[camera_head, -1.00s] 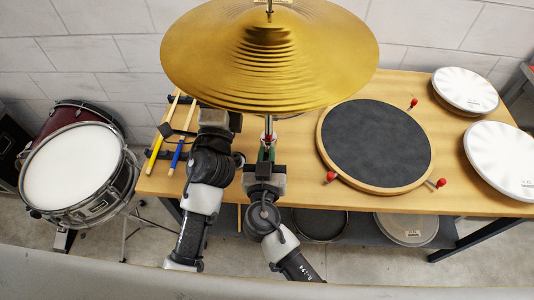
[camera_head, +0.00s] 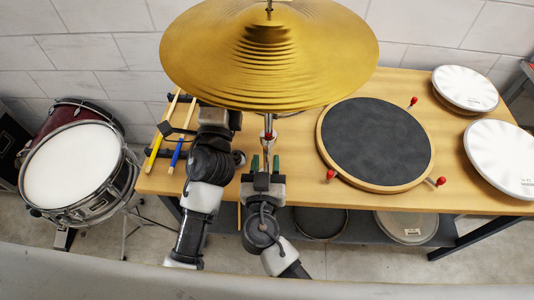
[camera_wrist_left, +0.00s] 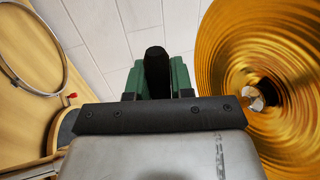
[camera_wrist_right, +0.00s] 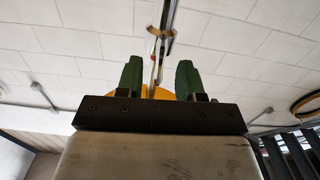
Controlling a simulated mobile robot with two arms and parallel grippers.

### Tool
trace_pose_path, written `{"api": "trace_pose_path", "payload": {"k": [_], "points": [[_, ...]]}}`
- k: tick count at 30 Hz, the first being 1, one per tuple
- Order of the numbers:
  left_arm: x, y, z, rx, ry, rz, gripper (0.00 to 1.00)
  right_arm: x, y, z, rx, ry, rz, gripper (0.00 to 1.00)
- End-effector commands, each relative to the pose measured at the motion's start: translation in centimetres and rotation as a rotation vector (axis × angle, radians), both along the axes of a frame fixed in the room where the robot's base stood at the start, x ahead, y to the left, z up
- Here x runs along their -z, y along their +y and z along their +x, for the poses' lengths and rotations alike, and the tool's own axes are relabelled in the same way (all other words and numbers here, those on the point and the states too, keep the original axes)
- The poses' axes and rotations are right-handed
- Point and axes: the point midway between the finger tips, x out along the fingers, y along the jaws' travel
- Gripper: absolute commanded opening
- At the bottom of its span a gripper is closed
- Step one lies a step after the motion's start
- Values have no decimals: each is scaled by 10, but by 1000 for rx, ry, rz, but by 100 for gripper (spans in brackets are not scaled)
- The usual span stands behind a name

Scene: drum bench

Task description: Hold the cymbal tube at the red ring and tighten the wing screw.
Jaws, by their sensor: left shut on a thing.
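The cymbal tube (camera_head: 268,136) rises below the gold cymbal (camera_head: 265,60) in the head view. It shows a small red mark, and the tube also shows in the right wrist view (camera_wrist_right: 160,50). My right gripper (camera_head: 266,163) is open just below and in front of it; the tube shows between its green fingers in the right wrist view, with no finger touching it. My left gripper (camera_wrist_left: 157,78) is shut on a dark rounded piece (camera_wrist_left: 155,65); I cannot tell whether it belongs to the tube. In the head view the cymbal hides the left fingertips. The wing screw is too small to make out.
The wooden bench (camera_head: 300,195) carries a black practice pad (camera_head: 375,147) with red knobs and white drum heads (camera_head: 464,90) at the right. Drumsticks (camera_head: 160,140) lie on a rack at the left. A snare drum (camera_head: 72,168) stands left of the bench.

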Motion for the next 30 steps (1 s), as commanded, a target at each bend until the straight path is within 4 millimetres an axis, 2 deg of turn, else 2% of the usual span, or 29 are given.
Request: {"api": "trace_pose_path", "payload": {"k": [1, 6, 12, 16, 24, 25, 30], "points": [[-3, 0, 0, -1, -6, 0, 0, 1, 0, -13, -1, 4, -1, 37], [-3, 0, 0, 0, -6, 0, 0, 1, -1, -50, 0, 4, -1, 37], [-3, 0, 0, 0, -6, 0, 0, 1, -1, -81, -1, 3, -1, 37], [-3, 0, 0, 0, -6, 0, 0, 1, -1, -90, 1, 3, -1, 37], [-3, 0, 0, 1, -7, 0, 0, 1, -1, -92, 1, 2, -1, 37], [-3, 0, 0, 1, -7, 0, 24, 1, -1, -92, 1, 2, -1, 37], [-2, 0, 0, 1, -4, 0, 50, 1, -1, -92, 1, 2, -1, 37]]}}
